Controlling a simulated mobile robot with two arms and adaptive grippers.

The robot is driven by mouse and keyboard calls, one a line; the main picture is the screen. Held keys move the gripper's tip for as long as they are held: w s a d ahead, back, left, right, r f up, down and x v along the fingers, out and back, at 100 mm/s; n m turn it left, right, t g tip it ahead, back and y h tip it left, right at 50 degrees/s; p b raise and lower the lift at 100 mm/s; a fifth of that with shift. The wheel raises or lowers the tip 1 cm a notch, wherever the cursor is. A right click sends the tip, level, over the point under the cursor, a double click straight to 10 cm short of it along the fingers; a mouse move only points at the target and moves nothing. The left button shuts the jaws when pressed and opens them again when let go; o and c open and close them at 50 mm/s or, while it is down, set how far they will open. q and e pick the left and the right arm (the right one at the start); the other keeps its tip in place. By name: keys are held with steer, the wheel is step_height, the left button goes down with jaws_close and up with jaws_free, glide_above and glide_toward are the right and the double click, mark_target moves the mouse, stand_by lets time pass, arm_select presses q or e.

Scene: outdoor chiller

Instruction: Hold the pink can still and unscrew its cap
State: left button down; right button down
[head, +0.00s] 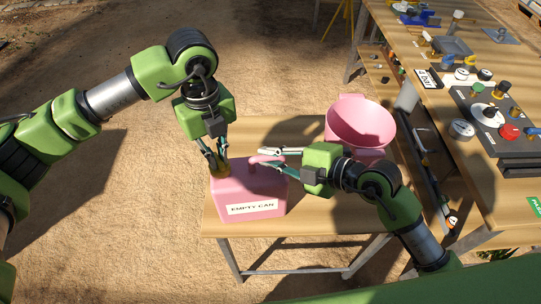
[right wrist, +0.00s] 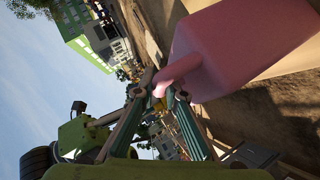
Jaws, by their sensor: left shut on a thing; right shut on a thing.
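The pink can (head: 240,187), labelled "EMPTY CAN", stands upright on a small wooden table (head: 310,213).
A pink bucket (head: 360,122) stands on the table behind my right gripper. A long workbench (head: 450,100) with knobs and fittings runs along the right side. The table's front right is bare, and open sandy ground lies to the left.

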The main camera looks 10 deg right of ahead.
arm_select(q)
steer(key=n, duration=0.9)
steer(key=shift+r+n, duration=0.1)
steer(key=shift+n, duration=0.2)
steer(key=c, duration=2)
jaws_free()
steer(key=shift+c, duration=0.2)
steer(key=shift+o, duration=0.3)
